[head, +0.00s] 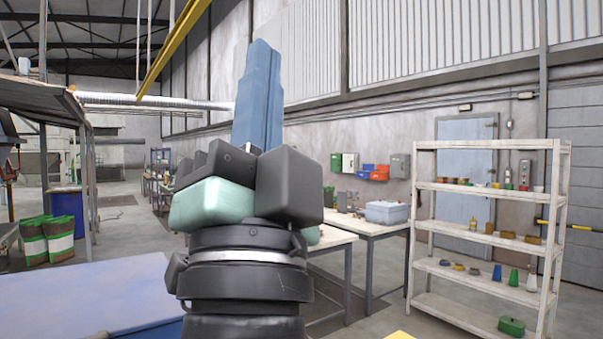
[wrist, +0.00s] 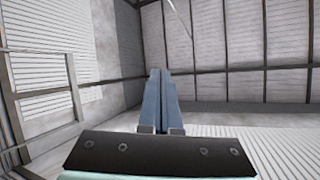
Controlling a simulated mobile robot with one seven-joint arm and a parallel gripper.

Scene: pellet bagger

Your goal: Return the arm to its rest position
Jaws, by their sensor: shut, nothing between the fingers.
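My gripper (head: 260,97) points upward in the middle of the head view, with its blue fingers together and nothing between them. In the wrist view the two fingers of my gripper (wrist: 162,98) touch along their length and point at the ceiling and upper wall. My dark and pale green wrist parts fill the middle of the head view and hide part of the hall behind. The gripper touches nothing that I can see.
A white shelf unit (head: 437,187) with small items stands at the right. Workbenches (head: 366,227) with a grey-blue box (head: 387,212) stand behind my arm. A blue surface (head: 90,290) lies at the lower left. Green and white bags (head: 60,238) stand farther left. Open air surrounds my gripper.

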